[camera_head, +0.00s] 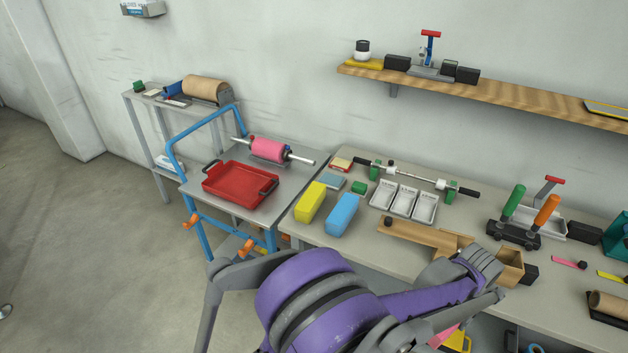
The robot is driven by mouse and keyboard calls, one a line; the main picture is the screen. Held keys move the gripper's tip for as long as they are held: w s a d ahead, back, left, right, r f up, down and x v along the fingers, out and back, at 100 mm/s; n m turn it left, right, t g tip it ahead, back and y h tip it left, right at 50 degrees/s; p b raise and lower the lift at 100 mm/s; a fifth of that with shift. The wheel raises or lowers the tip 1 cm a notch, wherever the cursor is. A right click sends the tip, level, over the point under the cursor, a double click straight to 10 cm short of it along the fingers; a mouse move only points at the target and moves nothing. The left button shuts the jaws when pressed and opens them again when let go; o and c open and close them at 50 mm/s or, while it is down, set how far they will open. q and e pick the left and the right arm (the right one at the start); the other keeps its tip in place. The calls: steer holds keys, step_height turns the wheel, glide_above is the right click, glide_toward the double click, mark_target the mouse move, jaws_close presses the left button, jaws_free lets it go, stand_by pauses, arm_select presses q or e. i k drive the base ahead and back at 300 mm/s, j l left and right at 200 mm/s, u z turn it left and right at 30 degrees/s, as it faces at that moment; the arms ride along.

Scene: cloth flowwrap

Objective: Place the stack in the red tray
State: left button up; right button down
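The red tray (270,187) sits on the small metal cart at left, with dark handles; its visible floor looks empty. I cannot tell which thing is the stack. A yellow block (311,201) and a blue block (342,214) lie side by side on the workbench, right of the tray. A flat blue-grey piece (332,181) and a small red-and-yellow item (341,164) lie behind them. My purple and grey arm fills the lower middle and hides part of the bench. No fingertips can be made out. A pink piece (444,337) shows partly beneath the arm.
A pink roll (268,149) on a rod lies behind the tray. White compartment trays (403,201), a wooden chute (405,231) and a roller rod (415,175) crowd the bench. The cart's blue frame (172,153) rises at its left. A wooden shelf (520,94) hangs above.

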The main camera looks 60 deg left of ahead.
mark_target(242, 191)
steer(key=u, duration=1.15)
steer(key=j+u, duration=0.3)
steer(key=u, duration=0.15)
steer(key=i+j+u, duration=0.2)
steer(key=u, duration=0.2)
steer(key=i+j+u, duration=0.15)
steer(key=j+u, duration=0.15)
steer(key=u, duration=0.15)
steer(key=i+j+u, duration=0.2)
steer(key=u, duration=0.2)
steer(key=i+j+u, duration=0.1)
steer(key=u, duration=0.35)
steer(key=i+j+z, duration=0.2)
steer(key=i, duration=0.3)
steer(key=i+j+z, duration=0.2)
steer(key=i, duration=0.3)
steer(key=i+z, duration=0.1)
steer(key=z, duration=0.4)
steer(key=i+j+z, duration=0.1)
steer(key=z, duration=0.35)
steer(key=j+z, duration=0.15)
steer(key=z, duration=0.35)
steer(key=i+j+z, duration=0.1)
steer(key=z, duration=0.4)
steer(key=i+j+z, duration=0.2)
steer(key=z, duration=0.3)
steer(key=i+j+z, duration=0.1)
steer(key=j+z, duration=0.15)
steer(key=z, duration=0.2)
